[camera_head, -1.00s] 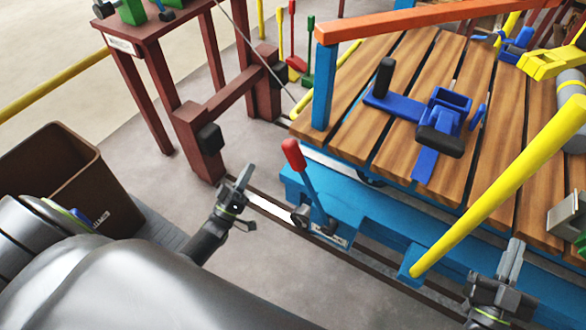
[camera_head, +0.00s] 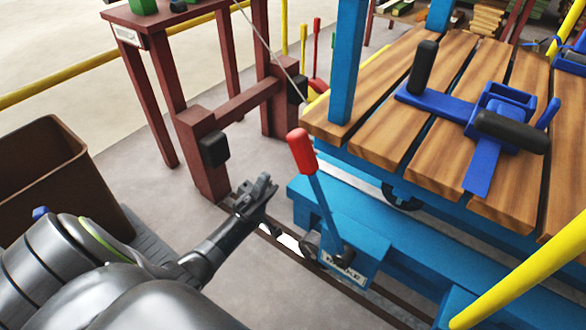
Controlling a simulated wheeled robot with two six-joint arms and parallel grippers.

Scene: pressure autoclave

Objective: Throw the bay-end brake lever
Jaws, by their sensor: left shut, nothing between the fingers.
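The brake lever (camera_head: 318,193) is a blue bar with a red grip (camera_head: 302,151), tilted up and to the left. It rises from a blue bracket at the near corner of the blue cart frame (camera_head: 375,232), above a white label plate (camera_head: 342,266) whose lettering is only partly clear. My left gripper (camera_head: 264,184) is shut and empty, left of the lever and a little below the red grip, apart from it in the picture. My right gripper is out of view.
The blue cart has a wooden slatted deck (camera_head: 440,105) with a blue clamp (camera_head: 490,125). A dark red stand (camera_head: 200,150) with black bumpers rises behind my gripper. A brown bin (camera_head: 60,180) stands left. A yellow bar (camera_head: 530,270) crosses lower right.

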